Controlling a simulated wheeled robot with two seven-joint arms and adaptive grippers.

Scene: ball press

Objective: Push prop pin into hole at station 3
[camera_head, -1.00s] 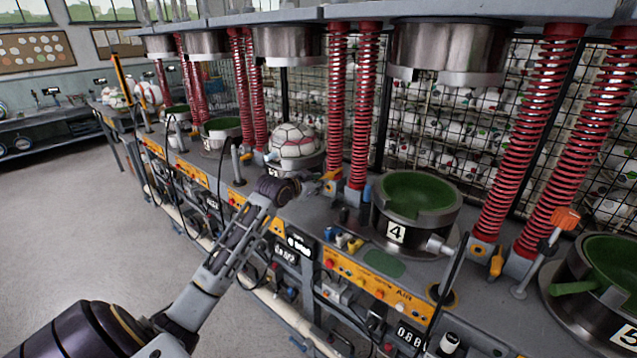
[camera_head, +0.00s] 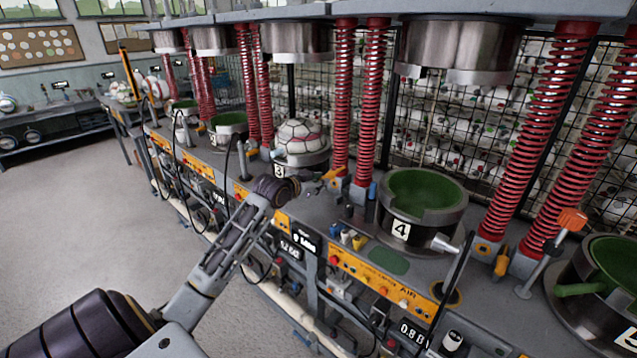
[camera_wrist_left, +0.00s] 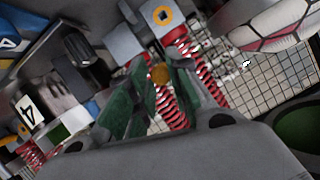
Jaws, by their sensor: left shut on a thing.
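My left gripper (camera_head: 310,188) is at the base of the red springs beside station 3, seen small and partly hidden behind its own wrist. In the left wrist view its green-padded fingers (camera_wrist_left: 155,95) are shut on a small orange-yellow part (camera_wrist_left: 160,75), which appears to be the prop pin's end. An orange part also shows just past the gripper in the head view (camera_head: 334,175). Station 3 (camera_head: 279,171) has a white, pink-lined ball (camera_head: 300,136) in its mould, under the raised press head (camera_head: 296,42). The hole is not discernible. My right gripper is not in view.
Station 4's green-lined mould (camera_head: 425,190) stands right of the gripper, with red springs (camera_head: 372,100) between. An orange-handled pin (camera_head: 571,219) stands further right. Small blue and yellow fittings (camera_head: 345,238) sit near the bench front. Open floor (camera_head: 80,220) lies left.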

